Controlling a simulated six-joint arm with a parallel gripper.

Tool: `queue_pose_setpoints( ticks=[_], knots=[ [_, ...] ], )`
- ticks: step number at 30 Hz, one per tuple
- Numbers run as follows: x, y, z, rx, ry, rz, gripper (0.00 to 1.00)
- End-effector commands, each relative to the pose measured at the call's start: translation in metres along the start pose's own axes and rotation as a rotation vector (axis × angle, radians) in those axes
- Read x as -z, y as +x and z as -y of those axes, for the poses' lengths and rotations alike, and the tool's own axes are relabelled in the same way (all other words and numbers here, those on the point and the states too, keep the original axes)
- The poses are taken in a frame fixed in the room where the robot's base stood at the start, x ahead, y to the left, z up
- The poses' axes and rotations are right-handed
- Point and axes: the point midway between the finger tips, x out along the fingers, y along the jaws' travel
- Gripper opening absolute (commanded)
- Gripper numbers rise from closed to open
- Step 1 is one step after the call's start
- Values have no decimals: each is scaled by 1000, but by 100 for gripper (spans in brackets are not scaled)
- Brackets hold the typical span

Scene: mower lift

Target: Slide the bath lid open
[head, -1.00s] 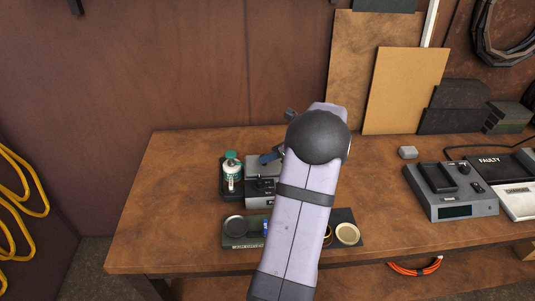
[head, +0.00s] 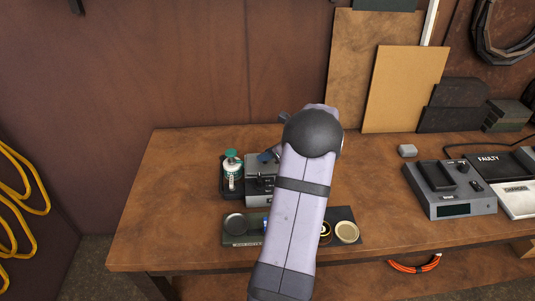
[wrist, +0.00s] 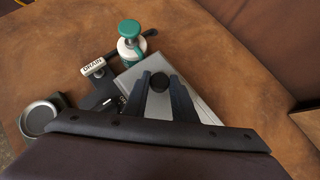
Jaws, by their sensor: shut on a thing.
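The bath lid is a flat grey plate (wrist: 192,88) on the bath, a small grey unit on the bench. A round black knob (wrist: 160,82) stands on the lid. My gripper (wrist: 160,84) is shut on this knob, one dark finger on each side, in the wrist view. In the head view the lid (head: 252,160) shows just left of my arm, which hides the rest of it. My gripper's fingers are only partly visible there. I cannot tell how far the lid is open.
A green-capped bottle (head: 232,169) stands close to the left of the bath. A white DRAIN tag (wrist: 93,67) sits beside the bath. A tray with a round dish (head: 235,222) lies in front. A grey device (head: 448,190) stands at right. The bench's left part is clear.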

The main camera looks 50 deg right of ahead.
Motion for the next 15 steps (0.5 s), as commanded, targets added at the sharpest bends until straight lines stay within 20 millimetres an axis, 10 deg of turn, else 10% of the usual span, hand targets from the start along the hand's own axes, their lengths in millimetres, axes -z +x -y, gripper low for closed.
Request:
queue_pose_setpoints(
  ticks=[15],
  knots=[
    [46,-48,68,3,0,2,0]
  ],
)
